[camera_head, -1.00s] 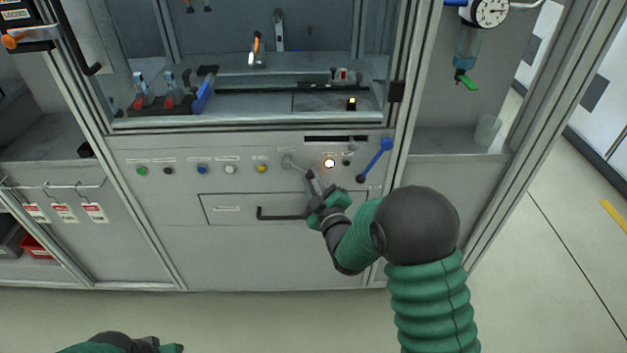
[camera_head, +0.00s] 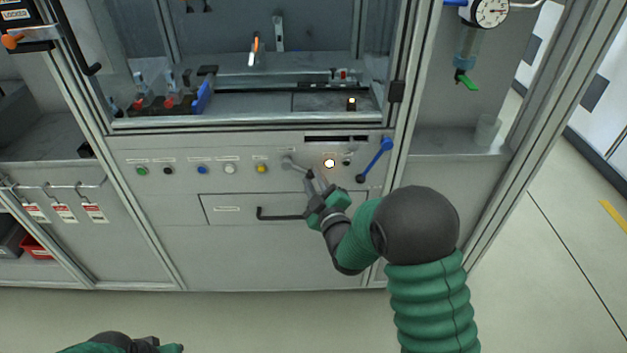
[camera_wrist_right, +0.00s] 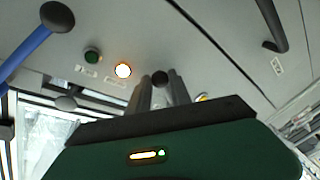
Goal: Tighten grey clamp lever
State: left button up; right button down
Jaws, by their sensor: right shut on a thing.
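The grey clamp lever (camera_head: 290,163) is on the front panel, right of the yellow button, and points right and slightly down. My right gripper (camera_head: 314,178) is at its free end. In the right wrist view the two fingers of my right gripper (camera_wrist_right: 161,88) are on either side of a dark round knob (camera_wrist_right: 160,78), shut on the lever's end. The fingers hide most of the lever there. My left gripper (camera_head: 170,347) shows only partly at the bottom edge of the head view, far from the panel, and its opening is not clear.
A lit white-orange button (camera_head: 329,163) and a blue lever (camera_head: 376,159) are right of the grey lever. A yellow button (camera_head: 262,168) is to its left. A drawer with a black handle (camera_head: 280,215) lies just below. The floor in front is clear.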

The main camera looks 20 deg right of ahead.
aim_at(287, 178)
jog(key=shift+f, duration=0.2)
jog(key=a+f+m+b, duration=0.1)
jog(key=m+b, duration=0.1)
jog(key=a+f+m+t+b, duration=0.1)
jog(key=m+b, duration=0.2)
jog(key=w+a+f+m+b, duration=0.1)
jog(key=m+b, duration=0.1)
jog(key=b, duration=0.1)
jog(key=shift+a+f+t+h, duration=0.15)
jog(key=shift+f+t+h, duration=0.15)
jog(key=shift+f+t, duration=0.1)
jog(key=m+b, duration=0.1)
jog(key=a+m+b, duration=0.1)
jog(key=m+h, duration=0.1)
jog(key=m, duration=0.1)
jog(key=shift+w+a+f+t+b, duration=0.2)
jog(key=shift+a+t+b, duration=0.1)
jog(key=shift+a+b, duration=0.1)
jog(key=shift+w+a+m+h+b, duration=0.15)
jog(key=shift+a+m+h+b, duration=0.45)
jog(key=shift+m, duration=0.6)
jog(key=shift+r, duration=0.1)
jog(key=c, duration=1.2)
grip_release()
jog(key=shift+r, duration=0.1)
